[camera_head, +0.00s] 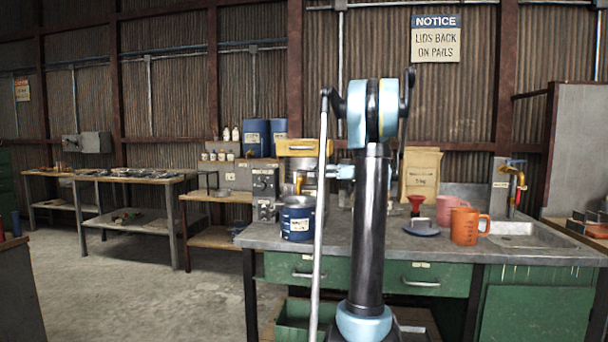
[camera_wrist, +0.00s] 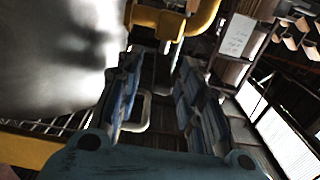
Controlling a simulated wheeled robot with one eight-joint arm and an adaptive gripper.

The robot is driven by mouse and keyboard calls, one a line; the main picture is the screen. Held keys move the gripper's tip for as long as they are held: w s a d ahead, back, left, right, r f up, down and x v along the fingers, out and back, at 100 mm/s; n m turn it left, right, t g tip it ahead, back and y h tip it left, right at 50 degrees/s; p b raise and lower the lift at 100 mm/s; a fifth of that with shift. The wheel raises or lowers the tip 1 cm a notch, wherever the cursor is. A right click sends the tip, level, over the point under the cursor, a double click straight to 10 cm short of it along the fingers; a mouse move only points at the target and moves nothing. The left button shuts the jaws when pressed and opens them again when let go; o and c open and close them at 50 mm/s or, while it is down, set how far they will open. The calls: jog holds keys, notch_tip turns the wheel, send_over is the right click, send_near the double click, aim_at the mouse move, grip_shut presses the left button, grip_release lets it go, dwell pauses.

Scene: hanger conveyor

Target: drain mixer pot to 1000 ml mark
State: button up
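The mixer stands on the left part of the bench, with a yellow head (camera_head: 297,147), a grey control box (camera_head: 265,188) and a metal pot, partly hidden by my arm. A dark blue tin (camera_head: 297,222) with a white label stands in front below it. In the wrist view a large blurred metal surface (camera_wrist: 45,55) fills the upper left, and a curved yellow part (camera_wrist: 203,17) is at the top. My gripper (camera_wrist: 157,72) is open, its two blue-grey fingers apart; a grey loop shows between them, and I cannot tell whether they touch it. No volume mark is readable.
An orange jug (camera_head: 465,227), a pink jug (camera_head: 449,208) and a red funnel (camera_head: 416,204) stand on the bench right of my arm. A sink (camera_head: 527,238) with a yellow tap is at the right. A paper sack (camera_head: 421,174) stands behind. Floor at left is clear.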

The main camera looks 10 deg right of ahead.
jog(key=shift+x, duration=2.35)
